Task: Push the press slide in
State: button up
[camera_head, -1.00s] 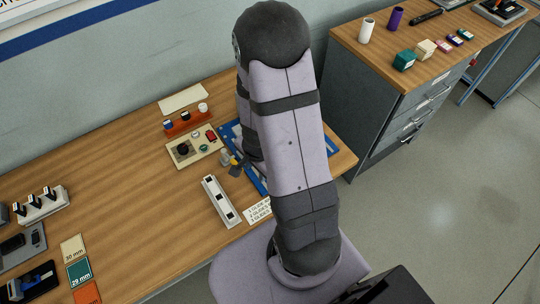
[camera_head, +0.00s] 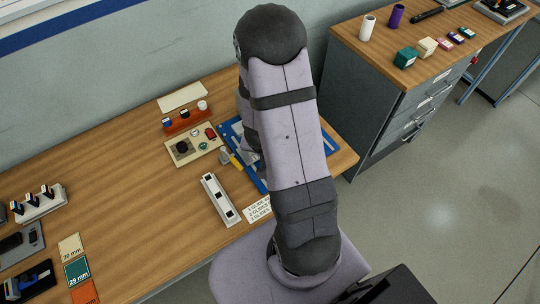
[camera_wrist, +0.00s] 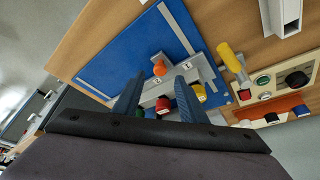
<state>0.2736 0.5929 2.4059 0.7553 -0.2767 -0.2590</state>
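A blue board (camera_wrist: 118,60) carries a grey fixture (camera_wrist: 158,90) with a number label, a long grey rail (camera_wrist: 176,30), an orange knob (camera_wrist: 159,68), a red knob (camera_wrist: 163,106) and a yellow knob (camera_wrist: 200,93). I cannot tell for sure which part is the press slide. My gripper (camera_wrist: 160,80) has its two fingers apart over the fixture, with part of the fixture and the red knob seen between them. Contact cannot be made out. In the head view my arm hides most of the blue board (camera_head: 258,184) and the gripper.
A beige control panel (camera_head: 194,146) with buttons and a white slotted bar (camera_head: 220,199) are close by. A red-brown rack (camera_head: 187,121) stands behind the panel. The table's left middle (camera_head: 130,190) is clear.

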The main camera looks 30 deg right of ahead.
jog(key=shift+b+x, duration=0.35)
jog(key=shift+x, duration=1.9)
jog(key=shift+r, duration=0.1)
grip_shut()
